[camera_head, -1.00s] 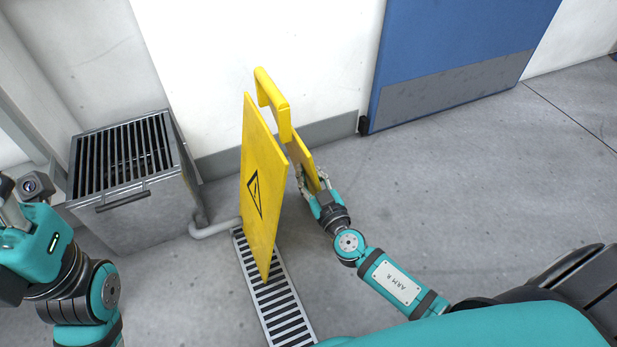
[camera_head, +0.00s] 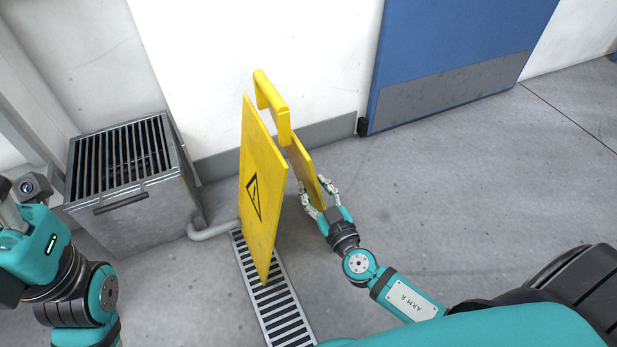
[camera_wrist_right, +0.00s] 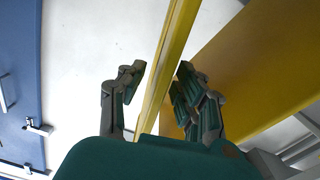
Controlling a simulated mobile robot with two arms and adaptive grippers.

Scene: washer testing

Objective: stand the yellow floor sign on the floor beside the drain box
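The yellow floor sign (camera_head: 262,205) stands upright with its two panels spread, to the right of the grey drain box (camera_head: 140,205). The lower end of its near panel is over the floor grate. My right gripper (camera_head: 320,195) is at the edge of the far panel. In the right wrist view its fingers (camera_wrist_right: 155,90) are spread on either side of the yellow panel (camera_wrist_right: 170,70), with a gap visible on the left side. The far panel's foot is partly hidden. My left gripper is cut off at the left edge, and its fingertips are unclear.
A slotted floor grate (camera_head: 275,305) runs beneath the sign toward me. A grey pipe (camera_head: 212,230) leaves the box toward it. The white wall (camera_head: 260,40) and a blue door (camera_head: 460,45) are behind. The grey floor at right is clear.

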